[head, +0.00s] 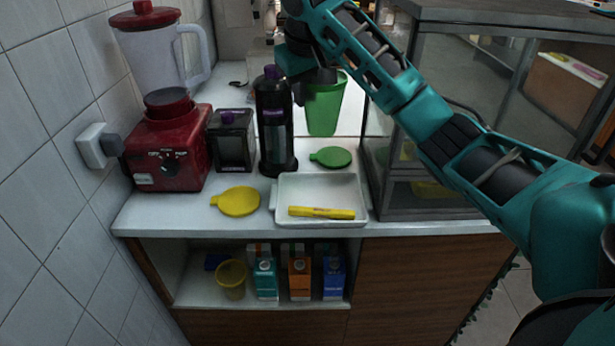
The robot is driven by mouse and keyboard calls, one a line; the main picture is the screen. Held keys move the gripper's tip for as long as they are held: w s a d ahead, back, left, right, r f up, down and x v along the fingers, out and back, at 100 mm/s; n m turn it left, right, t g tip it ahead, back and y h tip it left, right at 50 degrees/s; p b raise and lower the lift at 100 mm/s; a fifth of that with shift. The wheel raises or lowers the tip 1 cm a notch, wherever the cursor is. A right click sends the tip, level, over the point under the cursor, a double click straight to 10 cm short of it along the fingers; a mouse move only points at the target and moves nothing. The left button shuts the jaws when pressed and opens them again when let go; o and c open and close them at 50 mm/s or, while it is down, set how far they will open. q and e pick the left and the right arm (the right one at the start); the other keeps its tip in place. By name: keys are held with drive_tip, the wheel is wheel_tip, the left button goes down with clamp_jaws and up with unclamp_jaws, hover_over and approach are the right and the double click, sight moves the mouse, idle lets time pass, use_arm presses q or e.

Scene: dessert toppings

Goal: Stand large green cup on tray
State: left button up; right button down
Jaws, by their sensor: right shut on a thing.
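The large green cup (324,112) is upright in the head view, behind the tray in the picture. My right gripper (318,76) is shut on it at the rim; my arm hides part of the cup's top. I cannot tell for sure how far the cup's base is above the counter. The white tray (285,213) lies near the counter's front edge. A yellow stick-like item (321,212) lies in its front part, and the rest of the tray is bare. My left gripper is not in view.
A dark bottle (272,125) stands close left of the cup. A green lid (331,157) lies behind the tray, a yellow lid (239,201) to its left. A glass case (440,120) borders the right.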

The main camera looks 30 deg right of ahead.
wheel_tip(320, 180, down, 17)
drive_tip(key=shift+f, duration=0.1)
idle(0.3)
drive_tip(key=c, duration=1.1)
unclamp_jaws()
drive_tip(key=v, duration=1.2)
